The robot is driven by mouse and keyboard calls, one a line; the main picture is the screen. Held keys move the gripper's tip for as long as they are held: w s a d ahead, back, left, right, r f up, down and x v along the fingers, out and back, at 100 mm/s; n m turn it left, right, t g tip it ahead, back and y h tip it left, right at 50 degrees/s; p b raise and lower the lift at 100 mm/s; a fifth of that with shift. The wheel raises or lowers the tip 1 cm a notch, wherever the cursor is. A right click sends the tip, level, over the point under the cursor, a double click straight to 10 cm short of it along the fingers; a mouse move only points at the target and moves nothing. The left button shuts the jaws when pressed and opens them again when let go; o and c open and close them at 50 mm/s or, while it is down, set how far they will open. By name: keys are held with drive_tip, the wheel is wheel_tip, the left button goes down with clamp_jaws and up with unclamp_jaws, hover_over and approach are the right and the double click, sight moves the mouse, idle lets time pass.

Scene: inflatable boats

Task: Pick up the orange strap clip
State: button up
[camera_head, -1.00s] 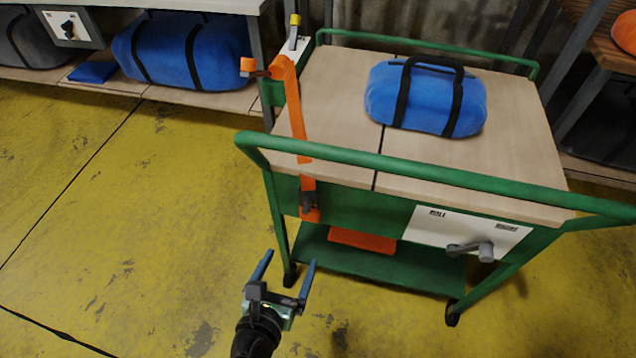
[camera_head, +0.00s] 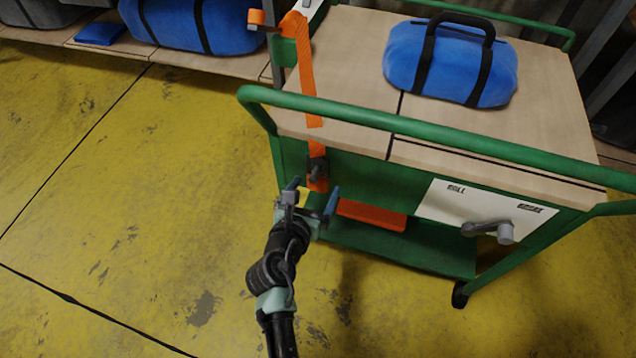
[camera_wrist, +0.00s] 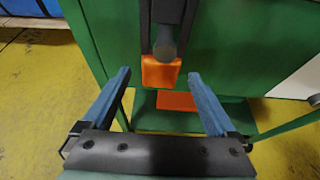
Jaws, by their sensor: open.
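An orange strap (camera_head: 307,82) runs over the near left edge of the green cart (camera_head: 345,165). A dark clip (camera_head: 317,168) sits near its lower end, against the cart's front panel, above a short orange end (camera_head: 317,185). In the wrist view the dark clip (camera_wrist: 165,35) and orange end (camera_wrist: 161,72) show centred ahead of my fingertips. My gripper (camera_head: 314,188) is open and empty, just in front of and below the clip. Its blue fingers (camera_wrist: 159,76) stand on either side of the orange end in the picture; I see no contact.
A blue bag (camera_head: 455,60) lies on the cart top. A green rail (camera_head: 420,128) crosses above the front panel, which has a grey crank (camera_head: 490,231) at right. An orange block (camera_head: 371,214) is on the lower shelf. Yellow floor (camera_head: 120,200) is clear at left.

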drive_tip(key=shift+x, duration=0.85)
drive_tip(key=shift+r, duration=0.1)
clamp_jaws()
